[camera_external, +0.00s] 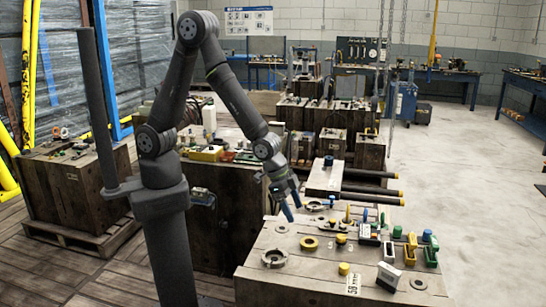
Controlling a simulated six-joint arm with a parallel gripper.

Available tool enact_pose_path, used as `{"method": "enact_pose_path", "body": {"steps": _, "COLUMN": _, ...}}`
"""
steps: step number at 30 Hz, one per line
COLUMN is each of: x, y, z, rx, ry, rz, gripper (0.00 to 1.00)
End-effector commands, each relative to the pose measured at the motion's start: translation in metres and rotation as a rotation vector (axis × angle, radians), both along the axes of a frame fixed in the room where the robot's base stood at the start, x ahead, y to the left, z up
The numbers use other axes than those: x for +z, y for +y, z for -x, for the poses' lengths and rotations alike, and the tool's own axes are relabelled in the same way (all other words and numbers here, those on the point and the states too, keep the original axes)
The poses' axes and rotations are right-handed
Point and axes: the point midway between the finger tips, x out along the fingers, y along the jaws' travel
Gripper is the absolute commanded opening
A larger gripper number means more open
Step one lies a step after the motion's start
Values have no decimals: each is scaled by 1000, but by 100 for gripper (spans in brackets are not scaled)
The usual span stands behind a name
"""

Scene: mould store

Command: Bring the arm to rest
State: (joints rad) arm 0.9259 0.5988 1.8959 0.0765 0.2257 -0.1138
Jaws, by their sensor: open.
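My gripper (291,206) hangs at the end of my bent arm, over the left back part of the wooden mould block (270,262). Its fingers point down and are apart, with nothing visible between them. The fingertips look a little above the block top; whether they touch anything there cannot be told from this view.
On the block stand a yellow ring (309,243), a grey ring (274,258), a yellow cylinder (344,268), a white-faced brush-like piece (388,276) and a yellow clamp-like piece (410,248). Dark rods (372,197) jut out behind. Open floor (470,190) lies to the right.

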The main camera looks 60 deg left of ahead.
Motion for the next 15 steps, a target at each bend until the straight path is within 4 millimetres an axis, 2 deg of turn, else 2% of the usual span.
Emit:
{"method": "enact_pose_path", "body": {"steps": 4, "x": 6, "y": 2, "z": 2, "rx": 0, "ry": 0, "rz": 0, "gripper": 71}}
{"method": "enact_pose_path", "body": {"steps": 15, "x": 7, "y": 3, "z": 2, "rx": 0, "ry": 1, "rz": -1, "gripper": 71}}
